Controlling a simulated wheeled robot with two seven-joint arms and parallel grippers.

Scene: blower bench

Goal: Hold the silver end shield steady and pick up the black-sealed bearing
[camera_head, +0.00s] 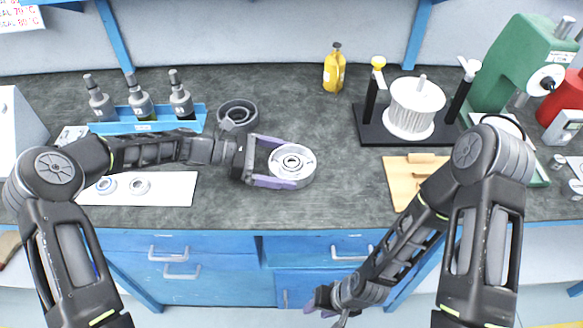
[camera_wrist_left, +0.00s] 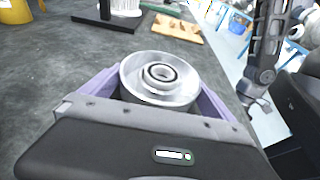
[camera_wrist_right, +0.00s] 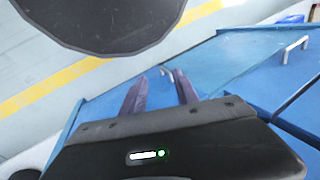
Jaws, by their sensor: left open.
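The silver end shield (camera_head: 293,166) is a round metal cup on the dark bench top, with a ringed hub in its centre. It also shows in the left wrist view (camera_wrist_left: 160,80). My left gripper (camera_head: 281,166) is open, with its purple fingers on either side of the shield; I cannot tell whether they touch it. Two ring bearings lie on the white sheet at the left: one with a blue ring (camera_head: 106,185) and a greyer one (camera_head: 139,186). The seal colour of the greyer one is too small to tell. My right gripper (camera_wrist_right: 160,88) is open and empty, low in front of the blue drawers.
A dark grey housing (camera_head: 238,114) stands behind my left gripper. A yellow bottle (camera_head: 334,72), a winding stand (camera_head: 412,108), a wooden board (camera_head: 400,182) and a green press (camera_head: 518,60) stand farther right.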

